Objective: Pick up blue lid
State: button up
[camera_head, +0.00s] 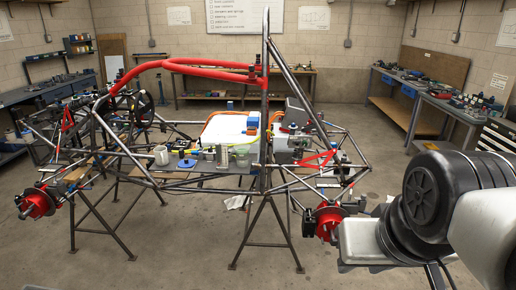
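A small flat blue round thing (186,164), which looks like the blue lid, lies on the grey board inside the tube chassis (265,110). A small yellow thing (187,154) shows at its top edge; I cannot tell whether it rests on it.
A white mug (161,155) stands left of the blue thing and metal cylinders (209,153) stand to its right. A greenish container (243,155) and a white case (228,130) are farther right. Chassis tubes cross around and in front of the board.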

aim_at(186, 163)
jog(key=i+j+u, duration=0.15)
jog(key=i+u, duration=0.2)
jog(key=i+j+u, duration=0.1)
jog(key=u, duration=0.2)
jog(key=i+u, duration=0.35)
jog(key=i+l, duration=0.1)
jog(key=i, duration=0.4)
jog(key=i+l+u, duration=0.1)
jog(key=i, duration=0.35)
jog(key=i+l, duration=0.2)
jog(key=i, duration=0.3)
jog(key=i+l+u, duration=0.1)
jog(key=i, duration=0.4)
